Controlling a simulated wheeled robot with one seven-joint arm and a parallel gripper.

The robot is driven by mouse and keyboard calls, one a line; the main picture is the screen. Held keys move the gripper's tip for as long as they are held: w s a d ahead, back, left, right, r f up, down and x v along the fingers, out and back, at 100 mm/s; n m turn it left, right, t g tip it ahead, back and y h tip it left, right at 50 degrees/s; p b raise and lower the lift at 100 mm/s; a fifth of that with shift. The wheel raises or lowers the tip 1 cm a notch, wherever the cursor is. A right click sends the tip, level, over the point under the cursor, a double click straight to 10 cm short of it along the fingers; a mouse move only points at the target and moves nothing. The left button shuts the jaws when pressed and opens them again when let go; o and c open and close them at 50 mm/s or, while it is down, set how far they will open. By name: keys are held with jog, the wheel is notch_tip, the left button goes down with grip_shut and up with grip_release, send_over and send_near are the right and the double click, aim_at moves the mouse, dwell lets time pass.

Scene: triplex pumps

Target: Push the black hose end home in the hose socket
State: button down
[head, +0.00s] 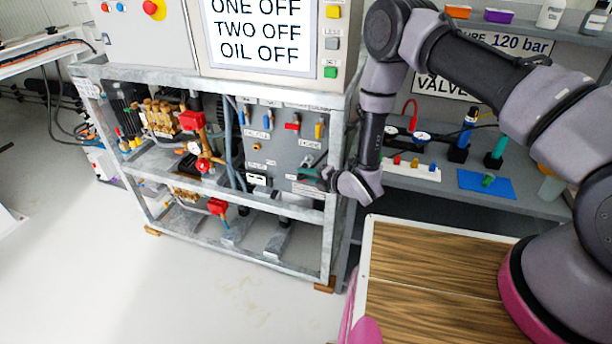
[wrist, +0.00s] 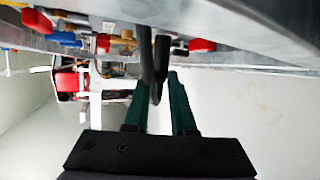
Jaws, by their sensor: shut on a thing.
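My gripper (head: 306,173) is at the right part of the grey panel (head: 283,140) in the pump frame, its green fingers pointing left along the panel face. In the wrist view my gripper (wrist: 160,78) has its two green fingers on either side of the black hose end (wrist: 161,65), which it is shut on. A dark grey hose (wrist: 147,58) runs beside it. In the head view the hose end is too small to make out at the fingers. I cannot pick out the hose socket for certain; a small brass fitting (head: 257,146) sits on the panel left of my gripper.
Valves with blue, red and yellow handles (head: 292,126) line the panel above my gripper. A wood-topped surface (head: 430,290) is at lower right. The pale floor (head: 190,285) in front is clear.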

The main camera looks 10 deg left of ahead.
jog(key=shift+w, duration=1.05)
dwell(0.4)
jog(key=c, duration=0.7)
grip_release()
jog(key=shift+d, duration=0.1)
jog(key=v, duration=1)
jog(key=shift+s+d, duration=0.15)
jog(key=shift+d, duration=0.15)
